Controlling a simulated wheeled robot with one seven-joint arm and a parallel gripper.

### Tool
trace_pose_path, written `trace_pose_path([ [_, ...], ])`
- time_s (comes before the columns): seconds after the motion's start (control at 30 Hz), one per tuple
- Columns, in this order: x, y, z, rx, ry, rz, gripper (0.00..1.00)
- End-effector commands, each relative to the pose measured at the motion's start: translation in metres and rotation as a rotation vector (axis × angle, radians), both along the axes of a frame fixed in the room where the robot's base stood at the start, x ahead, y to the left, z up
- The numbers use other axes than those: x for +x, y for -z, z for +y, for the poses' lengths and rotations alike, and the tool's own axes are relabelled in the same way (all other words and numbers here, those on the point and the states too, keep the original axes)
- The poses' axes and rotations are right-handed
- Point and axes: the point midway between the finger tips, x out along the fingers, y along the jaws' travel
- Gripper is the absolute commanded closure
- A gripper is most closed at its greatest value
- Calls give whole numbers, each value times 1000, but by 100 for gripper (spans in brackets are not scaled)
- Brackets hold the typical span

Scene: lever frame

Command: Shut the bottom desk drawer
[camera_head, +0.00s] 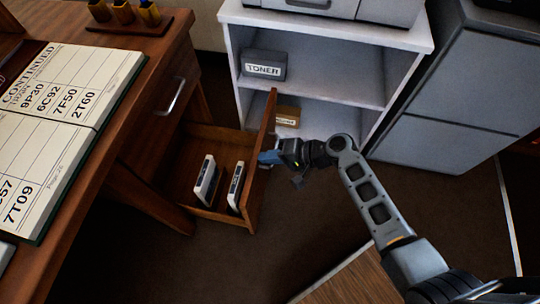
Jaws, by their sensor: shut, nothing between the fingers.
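The bottom desk drawer (217,143) is pulled out from the wooden desk (118,170). Two white and dark box-like items (206,183) stand inside it. Its wooden front panel (262,160) faces right. My gripper (268,158) is shut and empty, at the outer side of that panel. It looks very close to the panel, but I cannot tell whether it touches. The fingertips are small and partly hard to make out. An upper drawer with a metal handle (172,97) is closed above.
A white shelf unit (330,35) with a toner box (263,65) stands behind the drawer. A grey cabinet (455,90) is at right. An open ledger (60,100) and a pen holder (128,22) lie on the desk. Dark floor is clear below the drawer.

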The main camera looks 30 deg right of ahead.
Motion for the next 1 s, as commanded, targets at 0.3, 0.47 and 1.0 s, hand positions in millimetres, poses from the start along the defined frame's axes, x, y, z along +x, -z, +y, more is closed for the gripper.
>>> trace_pose_path([
  [0.3,23,0,23,0,-4,-3,100],
  [0.47,44,0,43,0,-3,-3,100],
  [1.0,115,2,115,0,-2,-3,100],
])
